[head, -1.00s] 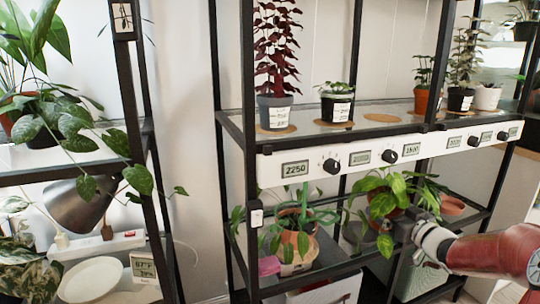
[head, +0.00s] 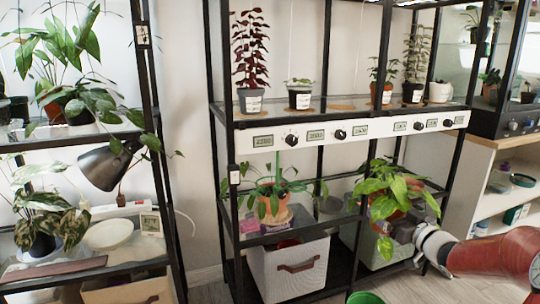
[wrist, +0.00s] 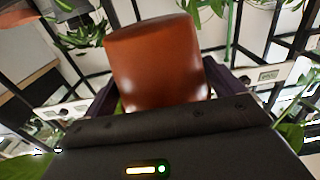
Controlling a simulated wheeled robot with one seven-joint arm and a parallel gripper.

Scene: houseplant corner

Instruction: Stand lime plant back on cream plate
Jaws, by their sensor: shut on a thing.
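The lime plant (head: 385,188) has broad bright green leaves and a terracotta pot, partly hidden by leaves in the head view. My gripper (head: 402,230) is shut on this pot, in front of the right half of the middle rack's lower shelf. In the wrist view the brown pot (wrist: 155,62) sits between the fingers of my gripper (wrist: 160,92). The cream plate (head: 108,235) lies empty on the lower shelf of the left rack, far to the left of my gripper.
Beside the plate are a leafy plant (head: 42,225), a black lamp (head: 105,168) and a small digital display (head: 151,223). Black rack posts (head: 160,140) bound that shelf. Another potted plant (head: 272,203) stands on the middle rack above a fabric bin (head: 290,270). A green container (head: 365,297) is low in front.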

